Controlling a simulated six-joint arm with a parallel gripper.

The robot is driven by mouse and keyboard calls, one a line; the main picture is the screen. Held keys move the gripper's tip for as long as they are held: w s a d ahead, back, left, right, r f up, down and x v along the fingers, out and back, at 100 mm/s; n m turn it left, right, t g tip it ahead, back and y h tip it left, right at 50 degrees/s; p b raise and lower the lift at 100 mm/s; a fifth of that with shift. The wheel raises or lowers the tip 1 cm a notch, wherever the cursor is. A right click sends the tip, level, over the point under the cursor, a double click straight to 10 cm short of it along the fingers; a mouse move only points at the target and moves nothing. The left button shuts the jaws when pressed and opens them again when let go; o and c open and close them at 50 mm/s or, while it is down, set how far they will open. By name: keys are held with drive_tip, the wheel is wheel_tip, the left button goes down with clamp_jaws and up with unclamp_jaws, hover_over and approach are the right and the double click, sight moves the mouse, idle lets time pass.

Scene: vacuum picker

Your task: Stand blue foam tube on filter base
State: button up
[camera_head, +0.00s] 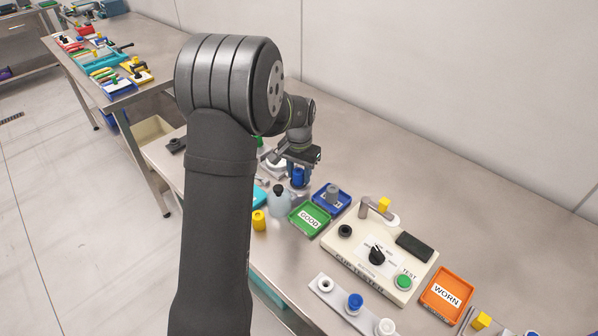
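A small upright blue cylinder (298,178), which looks like the blue foam tube, is directly below my gripper (298,166). The gripper points down over the bench behind the blue tray. The fingers are small and dark here, so I cannot tell whether they are closed on the tube or only around it. A pale round piece (276,164), possibly the filter base, shows partly just left of the gripper, with my arm hiding some of that area. I cannot see what is under the tube's lower end.
A grey-blue bottle (279,200), green GOOD tray (310,230) and blue tray (345,199) stand close in front. The cream tester (335,240), orange WORN tray (437,306) and white strip (318,283) with round parts lie right. The bench along the wall is clear.

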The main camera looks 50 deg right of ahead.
sight(299, 170)
drive_tip(key=shift+o, duration=0.9)
drive_tip(key=shift+r, duration=0.1)
wheel_tip(299, 170, up, 12)
drive_tip(key=shift+r, duration=0.15)
wheel_tip(299, 170, down, 12)
drive_tip(key=shift+f, duration=0.1)
drive_tip(key=shift+r, duration=1.9)
